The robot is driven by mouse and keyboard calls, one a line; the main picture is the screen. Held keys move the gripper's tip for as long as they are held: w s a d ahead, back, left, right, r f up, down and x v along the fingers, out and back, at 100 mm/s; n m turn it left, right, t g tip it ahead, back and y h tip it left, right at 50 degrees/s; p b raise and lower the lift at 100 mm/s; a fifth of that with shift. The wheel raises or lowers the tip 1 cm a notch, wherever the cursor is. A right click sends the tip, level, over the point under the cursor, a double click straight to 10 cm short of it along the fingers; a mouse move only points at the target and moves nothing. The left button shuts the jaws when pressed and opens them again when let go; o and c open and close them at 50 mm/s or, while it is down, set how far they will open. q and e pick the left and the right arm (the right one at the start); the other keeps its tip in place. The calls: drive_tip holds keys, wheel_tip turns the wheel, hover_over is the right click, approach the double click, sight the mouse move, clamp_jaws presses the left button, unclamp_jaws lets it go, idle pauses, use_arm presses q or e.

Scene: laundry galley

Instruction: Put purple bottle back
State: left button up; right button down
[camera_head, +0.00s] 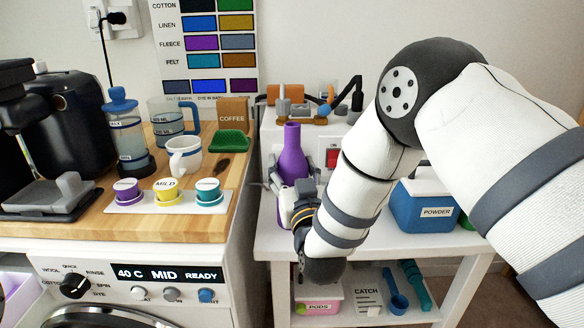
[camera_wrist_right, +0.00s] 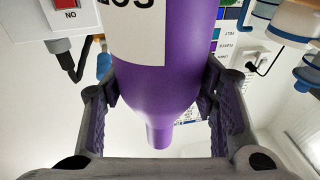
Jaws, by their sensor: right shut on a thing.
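The purple bottle (camera_head: 292,160) stands upright over the left part of the white side table (camera_head: 375,240) in the head view. My right gripper (camera_head: 290,190) is shut around its body, with a finger on each side. In the right wrist view the bottle (camera_wrist_right: 165,90) fills the middle between the fingers of my right gripper (camera_wrist_right: 165,105), its neck pointing down the picture and a white label on its body. My left gripper is out of view.
A wooden counter (camera_head: 120,220) on the left holds a coffee machine, a white mug (camera_head: 184,156) and a tray of labelled cups. A blue powder box (camera_head: 425,208) stands right of my forearm. A red switch (camera_head: 333,157) is behind the bottle. Pink pods box (camera_head: 318,299) sits below.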

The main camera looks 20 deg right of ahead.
drive_tip(key=c, duration=0.6)
unclamp_jaws()
drive_tip(key=shift+f, duration=0.1)
drive_tip(key=shift+c, duration=0.2)
